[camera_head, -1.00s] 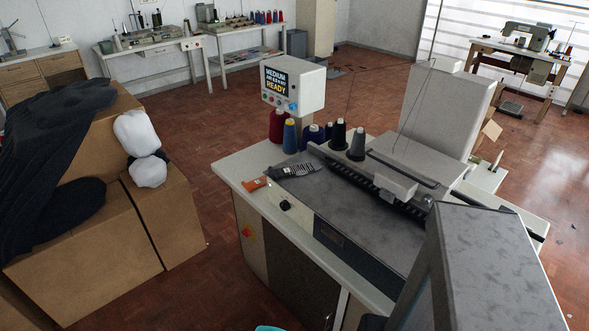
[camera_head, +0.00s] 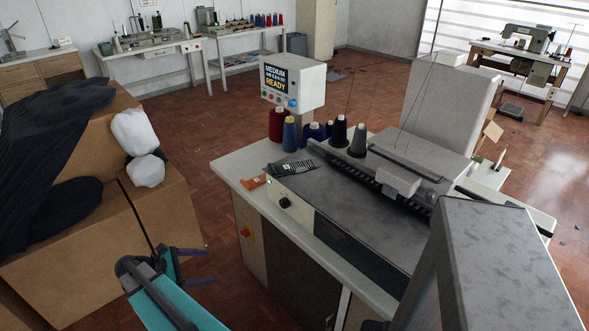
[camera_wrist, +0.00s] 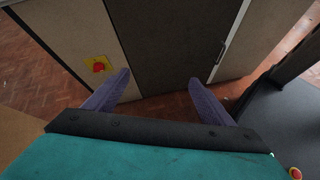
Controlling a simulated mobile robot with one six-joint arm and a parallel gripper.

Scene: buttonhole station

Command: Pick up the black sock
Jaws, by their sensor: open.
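Black cloth, draped and ribbed (camera_head: 45,125), lies over the cardboard boxes at the left of the head view. A dark rounded piece (camera_head: 55,208) lies just below it. I cannot tell which of these is the black sock, and the left edge cuts them off. My gripper (camera_head: 196,266) is low in the head view, right of the boxes and in front of the machine cabinet. In the wrist view its two purple fingers (camera_wrist: 159,80) are apart, with nothing between them. No sock shows in the wrist view.
Cardboard boxes (camera_head: 85,255) stand at left, with two white bundles (camera_head: 134,131) on them. The machine table (camera_head: 236,166) at right holds thread cones (camera_head: 339,134), an orange tool (camera_head: 252,182) and a dark striped item (camera_head: 297,167). Brick-patterned floor lies between.

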